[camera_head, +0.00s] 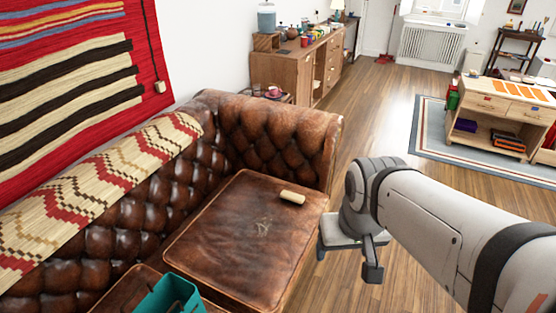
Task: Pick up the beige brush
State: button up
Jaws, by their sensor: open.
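The beige brush (292,197) is a small, pale, block-like thing. It lies on the brown leather sofa cushion (225,245), near the cushion's far right edge. My gripper (347,262) is open and its jaws look empty. In the picture it is to the right of the brush and lower, beyond the sofa's front edge and over the wooden floor. It is apart from the brush. The brush's underside is hidden.
The tufted sofa arm (285,135) rises behind the brush, and the backrest stands to the left. A teal container (170,297) sits at the bottom, on the sofa. A wooden cabinet (305,75) stands behind. The cushion around the brush is clear.

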aim_at(294, 199)
jog(key=z, duration=0.45)
jog(key=k, duration=0.6)
jog(key=z, duration=0.85)
jog(key=k, duration=0.75)
jog(key=z, duration=0.45)
jog(key=i, duration=1.3)
jog(key=u, duration=0.6)
jog(key=i, duration=1.55)
jog(key=u, duration=1.5)
jog(key=i, duration=1.2)
jog(key=u, duration=0.8)
jog(key=k, duration=0.7)
jog(key=u, duration=0.05)
